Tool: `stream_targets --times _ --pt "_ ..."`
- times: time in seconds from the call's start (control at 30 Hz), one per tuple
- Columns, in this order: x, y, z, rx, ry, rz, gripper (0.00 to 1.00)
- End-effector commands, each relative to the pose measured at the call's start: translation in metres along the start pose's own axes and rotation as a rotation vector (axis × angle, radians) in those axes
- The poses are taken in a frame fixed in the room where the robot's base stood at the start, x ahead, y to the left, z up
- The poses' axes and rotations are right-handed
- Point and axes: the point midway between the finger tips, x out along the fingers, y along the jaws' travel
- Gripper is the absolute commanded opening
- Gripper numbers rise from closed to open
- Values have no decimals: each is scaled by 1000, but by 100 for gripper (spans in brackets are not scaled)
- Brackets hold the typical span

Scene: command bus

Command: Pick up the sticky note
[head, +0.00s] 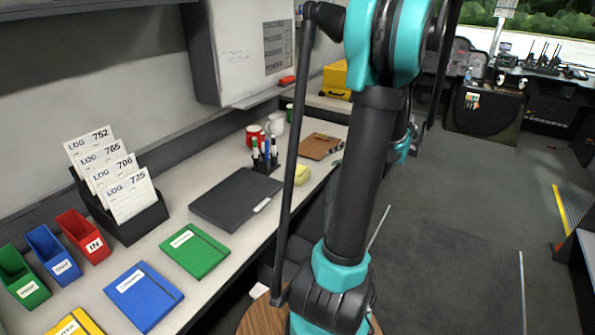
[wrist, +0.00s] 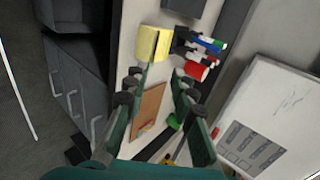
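The sticky note is a small yellow block (head: 302,174) on the long desk in the head view, right of the pen holder and near the desk's front edge. In the wrist view the yellow sticky note (wrist: 146,43) lies at the upper middle, beyond my fingers, with the left fingertip overlapping its lower right part. My gripper (wrist: 164,72) is open, with a gap between its two dark green fingers and nothing held. I cannot tell its exact height above the desk. In the head view my arm crosses the middle, and the gripper is not clearly visible there.
A pen holder (head: 266,160) stands close left of the note, and a closed black laptop (head: 236,199) lies nearer. A brown clipboard (head: 319,146), a red mug (head: 254,133) and a white mug (head: 275,124) sit farther along. A wall cabinet (head: 245,49) hangs above. The floor aisle (head: 445,240) is clear.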

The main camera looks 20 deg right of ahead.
Motion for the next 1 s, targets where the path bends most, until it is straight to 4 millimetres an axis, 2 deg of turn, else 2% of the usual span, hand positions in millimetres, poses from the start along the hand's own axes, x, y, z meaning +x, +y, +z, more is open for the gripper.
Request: stream_targets --times 0.2,0.4,0.77,1.0 --pt "45 0 0 -3 -3 1 25" --pt "78 0 0 -2 -2 1 25" --pt "100 2 -1 -1 -1 1 25" --pt "133 5 -3 -3 -2 1 25"
